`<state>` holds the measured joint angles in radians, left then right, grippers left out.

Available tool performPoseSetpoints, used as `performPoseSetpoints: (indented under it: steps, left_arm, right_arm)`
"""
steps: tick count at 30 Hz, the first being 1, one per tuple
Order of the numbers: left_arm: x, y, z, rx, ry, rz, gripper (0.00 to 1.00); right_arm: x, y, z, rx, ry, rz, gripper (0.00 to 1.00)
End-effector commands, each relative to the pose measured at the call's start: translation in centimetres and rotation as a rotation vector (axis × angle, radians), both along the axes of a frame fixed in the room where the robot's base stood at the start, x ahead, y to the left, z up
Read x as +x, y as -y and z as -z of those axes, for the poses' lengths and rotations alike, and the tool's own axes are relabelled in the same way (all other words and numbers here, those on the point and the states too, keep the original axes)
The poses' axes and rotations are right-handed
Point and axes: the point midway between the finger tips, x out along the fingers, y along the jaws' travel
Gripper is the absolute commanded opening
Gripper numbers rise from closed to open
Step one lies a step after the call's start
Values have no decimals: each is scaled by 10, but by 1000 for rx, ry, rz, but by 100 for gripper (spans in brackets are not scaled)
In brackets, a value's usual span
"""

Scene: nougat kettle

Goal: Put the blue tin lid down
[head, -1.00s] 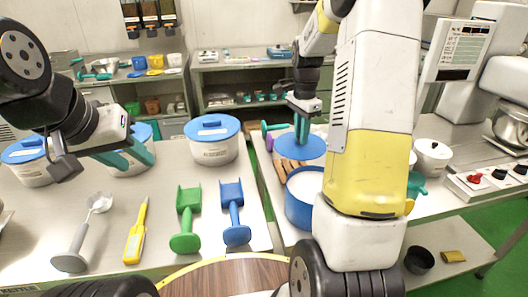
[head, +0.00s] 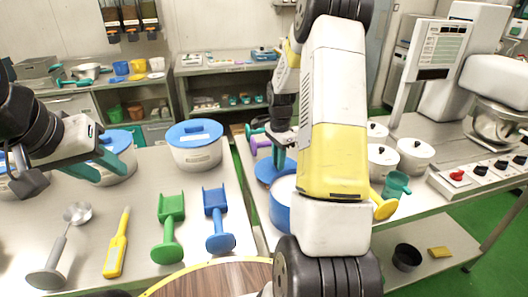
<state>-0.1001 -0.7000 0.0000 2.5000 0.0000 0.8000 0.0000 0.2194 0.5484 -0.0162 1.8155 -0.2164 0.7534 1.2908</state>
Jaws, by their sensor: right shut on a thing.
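The blue tin lid (head: 267,173) is low at the back left of the blue tin (head: 281,213), on the right-hand table. My right gripper (head: 279,158) is shut on the lid from above. The tin and my right arm hide part of the lid, and I cannot tell whether its underside touches the table. The tin is uncovered, with white contents, and my arm hides its right side.
Another blue-lidded tub (head: 195,146), a green scoop (head: 168,228), a blue scoop (head: 218,220) and a yellow tool (head: 117,243) occupy the left table. White lidded pots (head: 415,156) and a teal cup (head: 396,184) stand right of my right arm. A gap separates the tables.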

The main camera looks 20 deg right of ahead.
Motion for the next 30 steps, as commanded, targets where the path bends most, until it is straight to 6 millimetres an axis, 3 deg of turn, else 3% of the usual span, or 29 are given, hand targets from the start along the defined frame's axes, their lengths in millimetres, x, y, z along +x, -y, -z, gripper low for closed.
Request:
performPoseSetpoints:
  steps: [9, 10, 13, 23, 26, 30]
  left_arm:
    - [0, 0, 0, 0, 0, 0, 36]
    - [0, 0, 0, 0, 0, 0, 36]
    - [0, 0, 0, 0, 0, 0, 36]
    - [0, 0, 0, 0, 0, 0, 36]
    - [0, 0, 0, 0, 0, 0, 36]
    - [0, 0, 0, 0, 0, 0, 36]
  right_arm:
    - [0, 0, 3, 0, 1, -1, 0]
    - [0, 0, 2, 0, 1, -1, 22]
    - [0, 0, 2, 0, 1, -1, 40]
    - [1, 0, 0, -1, 2, 0, 40]
    - [1, 0, -8, -1, 2, -1, 40]
    - [2, 0, -32, -2, 7, -1, 40]
